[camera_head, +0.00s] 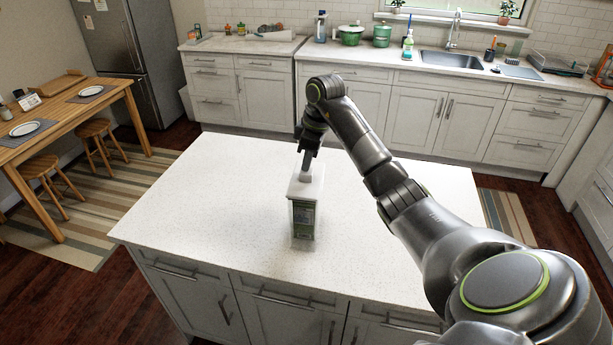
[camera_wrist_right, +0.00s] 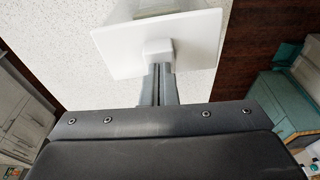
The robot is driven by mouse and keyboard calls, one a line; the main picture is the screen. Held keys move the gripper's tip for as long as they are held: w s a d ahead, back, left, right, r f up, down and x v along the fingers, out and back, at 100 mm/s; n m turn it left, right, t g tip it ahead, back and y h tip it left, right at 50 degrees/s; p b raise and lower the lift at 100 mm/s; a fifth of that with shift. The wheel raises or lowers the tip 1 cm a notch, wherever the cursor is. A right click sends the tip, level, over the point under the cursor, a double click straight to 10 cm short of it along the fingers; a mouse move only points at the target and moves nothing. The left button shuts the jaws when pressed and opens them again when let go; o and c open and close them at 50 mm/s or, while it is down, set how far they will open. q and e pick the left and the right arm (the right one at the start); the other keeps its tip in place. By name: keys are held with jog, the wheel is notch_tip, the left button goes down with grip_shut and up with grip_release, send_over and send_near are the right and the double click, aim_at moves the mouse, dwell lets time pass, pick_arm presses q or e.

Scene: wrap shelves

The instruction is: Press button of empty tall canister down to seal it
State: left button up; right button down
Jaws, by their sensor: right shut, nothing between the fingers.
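The tall canister (camera_head: 304,218) stands upright on the white island counter, with a white lid and a clear body with a green and dark label. In the right wrist view, its square white lid (camera_wrist_right: 120,52) carries a raised white button (camera_wrist_right: 158,50) in the middle. My right gripper (camera_head: 305,178) is over the lid, pointing down, with its fingers together and empty. In the right wrist view, the fingertips (camera_wrist_right: 158,72) are at the button's edge and seem to touch it. I cannot tell how far down the button is. My left gripper is not in view.
The island counter (camera_head: 200,200) is otherwise bare, with free room around the canister. A back counter with a sink (camera_head: 450,62) and green pots (camera_head: 351,36) is beyond. A wooden table (camera_head: 60,118) with stools stands at the left.

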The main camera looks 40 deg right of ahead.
jog(key=shift+s+b+x, duration=0.2)
jog(key=shift+b+x, duration=0.45)
jog(key=shift+x, duration=0.65)
jog(key=shift+w+p+v, duration=0.2)
jog(key=shift+p+v, duration=0.9)
jog(key=shift+v, duration=0.2)
jog(key=shift+w+p+v, duration=0.2)
jog(key=shift+p+v, duration=0.9)
jog(key=shift+v, duration=0.25)
jog(key=shift+a+r+p, duration=0.25)
jog(key=shift+r+p, duration=0.15)
jog(key=shift+r, duration=0.8)
